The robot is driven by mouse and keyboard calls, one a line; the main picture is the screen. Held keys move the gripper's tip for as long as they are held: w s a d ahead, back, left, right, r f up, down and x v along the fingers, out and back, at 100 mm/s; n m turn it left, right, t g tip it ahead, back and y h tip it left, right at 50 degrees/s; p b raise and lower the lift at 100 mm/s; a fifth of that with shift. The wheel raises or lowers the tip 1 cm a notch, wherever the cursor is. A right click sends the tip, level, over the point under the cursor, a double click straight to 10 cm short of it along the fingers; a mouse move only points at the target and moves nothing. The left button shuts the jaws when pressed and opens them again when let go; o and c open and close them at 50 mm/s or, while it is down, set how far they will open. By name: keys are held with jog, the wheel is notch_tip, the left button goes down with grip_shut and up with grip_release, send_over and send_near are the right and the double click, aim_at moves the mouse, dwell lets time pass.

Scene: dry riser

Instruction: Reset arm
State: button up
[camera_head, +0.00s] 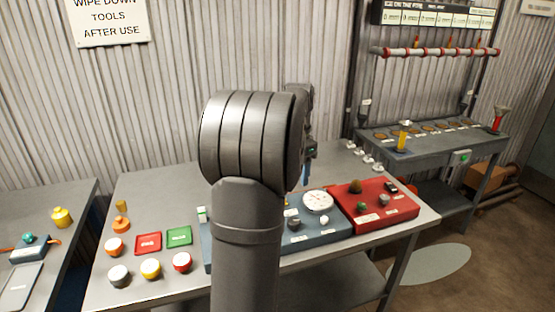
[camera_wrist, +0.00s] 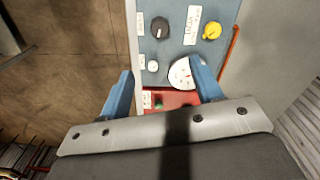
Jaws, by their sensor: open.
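My gripper (camera_wrist: 164,92) is open and empty in the wrist view, with its two blue fingers spread apart. It hangs above a blue-grey panel (camera_wrist: 172,55) that carries a black knob (camera_wrist: 160,27), a yellow knob (camera_wrist: 211,30), a small white knob (camera_wrist: 153,65) and a white dial (camera_wrist: 184,74). A red panel (camera_wrist: 176,98) shows between the fingers. In the head view my arm hides much of the blue-grey panel (camera_head: 328,233) and most of my gripper. The white dial (camera_head: 318,201) and the red panel (camera_head: 400,219) lie to its right.
The table (camera_head: 140,192) also holds a red tray (camera_head: 148,243), a green tray (camera_head: 179,237) and several round knobs or buttons at left. A second bench (camera_head: 440,146) stands at back right under a pipe rail (camera_head: 440,51). Another table (camera_head: 75,200) is at far left.

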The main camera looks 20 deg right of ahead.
jog(key=shift+f, duration=0.15)
notch_tip(320, 180, down, 17)
jog(key=shift+f, duration=0.15)
dwell(0.4)
